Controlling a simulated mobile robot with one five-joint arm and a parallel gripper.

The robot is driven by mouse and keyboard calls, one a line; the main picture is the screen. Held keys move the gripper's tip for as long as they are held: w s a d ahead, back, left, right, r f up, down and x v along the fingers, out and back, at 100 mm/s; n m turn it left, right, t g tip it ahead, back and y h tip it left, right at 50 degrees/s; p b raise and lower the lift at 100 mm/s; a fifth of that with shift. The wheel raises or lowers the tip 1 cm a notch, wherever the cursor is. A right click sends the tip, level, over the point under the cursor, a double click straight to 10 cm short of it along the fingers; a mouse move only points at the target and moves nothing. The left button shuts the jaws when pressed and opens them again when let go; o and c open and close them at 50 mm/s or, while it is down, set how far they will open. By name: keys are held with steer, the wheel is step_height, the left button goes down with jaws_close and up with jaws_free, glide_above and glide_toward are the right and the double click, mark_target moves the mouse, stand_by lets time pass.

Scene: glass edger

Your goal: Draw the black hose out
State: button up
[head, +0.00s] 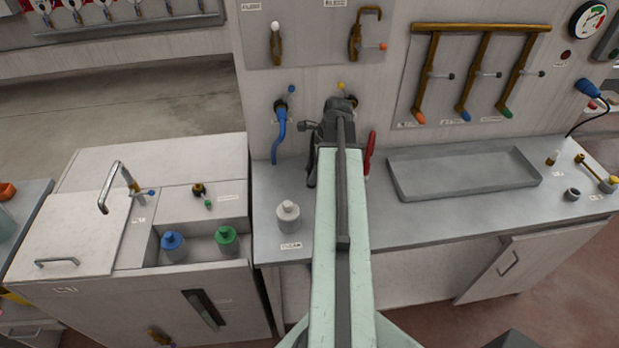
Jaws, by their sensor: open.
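My gripper (337,108) is at the dark far end of my arm, close to the back panel above the counter. Its jaws are open, but my wrist largely hides them. A dark, narrow, hose-like strip (311,168) hangs just left of my arm and reaches down toward the counter. It looks like the black hose, but its upper end is hidden behind my wrist. I cannot tell whether my gripper touches it. A brass fitting with a yellow knob (340,86) shows on the panel just behind my gripper.
A blue hose (279,137) hangs left of my gripper, and a red hose-like piece (370,152) hangs right. A white bottle (288,215) stands on the counter left of my arm. A grey tray (465,173) lies to the right. A sink unit (75,235) is at left.

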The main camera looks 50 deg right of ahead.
mark_target(312, 168)
jaws_close()
steer(key=shift+r+p, duration=0.7)
stand_by(0.3)
steer(key=shift+r+p, duration=2.1)
steer(key=shift+p, duration=0.05)
step_height(312, 168, up, 4)
steer(key=p, duration=0.4)
steer(key=shift+r, duration=0.1)
